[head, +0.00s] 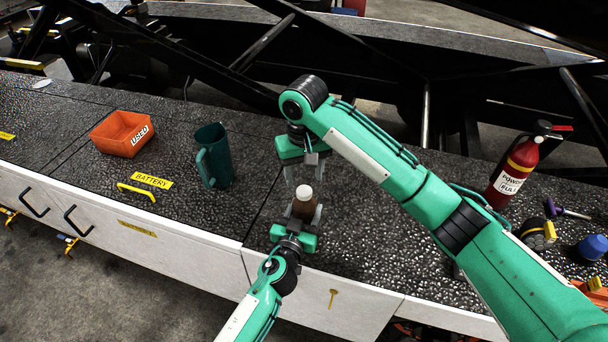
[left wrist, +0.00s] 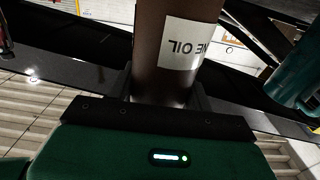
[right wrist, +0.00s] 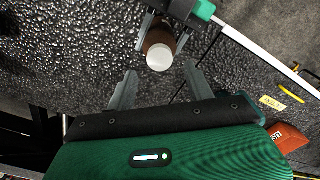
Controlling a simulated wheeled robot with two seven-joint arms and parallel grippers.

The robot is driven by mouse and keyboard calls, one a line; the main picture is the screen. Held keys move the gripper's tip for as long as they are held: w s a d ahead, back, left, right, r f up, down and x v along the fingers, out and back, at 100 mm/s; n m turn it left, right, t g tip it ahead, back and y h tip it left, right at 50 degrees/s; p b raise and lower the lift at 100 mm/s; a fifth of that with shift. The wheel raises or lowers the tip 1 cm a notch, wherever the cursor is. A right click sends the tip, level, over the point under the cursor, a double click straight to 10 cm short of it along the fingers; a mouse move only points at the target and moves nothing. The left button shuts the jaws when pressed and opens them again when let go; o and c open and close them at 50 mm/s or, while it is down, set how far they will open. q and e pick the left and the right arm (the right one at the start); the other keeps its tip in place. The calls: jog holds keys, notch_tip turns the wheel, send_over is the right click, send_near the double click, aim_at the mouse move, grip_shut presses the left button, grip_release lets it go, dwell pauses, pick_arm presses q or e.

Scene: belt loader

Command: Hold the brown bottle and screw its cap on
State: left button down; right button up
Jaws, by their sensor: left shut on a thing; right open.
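The brown bottle (head: 303,206) stands upright at the front edge of the black bench top, with a white cap (head: 304,192) on its top. Whether the cap is tight cannot be told. My left gripper (head: 304,214) is shut on the bottle's body. The left wrist view shows the brown body (left wrist: 165,50) and its white oil label between the fingers. My right gripper (head: 304,172) is open and empty, pointing down just above the cap. In the right wrist view the white cap (right wrist: 160,57) lies beyond and between the open fingertips (right wrist: 155,80).
A green mug (head: 214,158) and an orange "USED" bin (head: 122,134) stand to the left, with a yellow handle near the "BATTERY" label. A red fire extinguisher (head: 513,170) and a blue cap-like object (head: 592,247) are at the right. Black beams run behind the bench.

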aim_at(304, 190)
jog(key=shift+r, duration=0.1)
jog(key=r+n, duration=0.1)
jog(key=n, duration=0.1)
jog(key=shift+w+a+r+n, duration=0.15)
jog(key=shift+a+r+n, duration=0.05)
jog(key=shift+r+n, duration=0.2)
jog(key=n, duration=0.1)
jog(key=r+n, duration=0.1)
jog(key=n, duration=0.1)
jog(key=shift+d+r+n, duration=0.25)
jog(key=shift+n, duration=0.05)
jog(key=shift+f, duration=4.05)
jog(key=c, duration=1)
jog(key=shift+c, duration=0.2)
jog(key=o, duration=1.1)
